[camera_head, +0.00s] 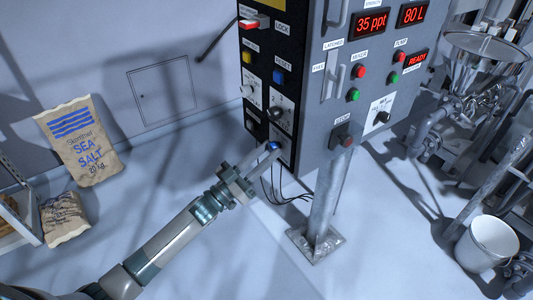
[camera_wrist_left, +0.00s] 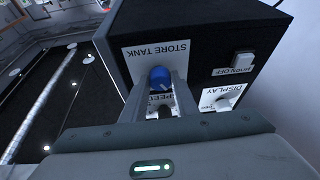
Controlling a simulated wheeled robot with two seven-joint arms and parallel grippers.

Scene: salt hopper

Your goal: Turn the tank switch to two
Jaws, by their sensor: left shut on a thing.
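The tank switch is a blue knob (camera_wrist_left: 158,76) beside a white label reading STORE TANK, upside down in the left wrist view. In the head view the blue knob (camera_head: 273,145) is low on the dark side face of the control cabinet (camera_head: 313,120). My left gripper (camera_head: 268,151) reaches it from the lower left. In the left wrist view the fingers (camera_wrist_left: 160,88) are shut on the knob, one on each side. They hide part of the knob and its markings, so I cannot read its setting. My right gripper is not in view.
Near the knob are a HORN OFF switch (camera_wrist_left: 241,63), a DISPLAY switch (camera_wrist_left: 222,102) and a partly covered SPEED label. Other knobs and buttons sit above on the cabinet. A metal post (camera_head: 322,205) stands below it. A sea salt sack (camera_head: 80,142) leans at left.

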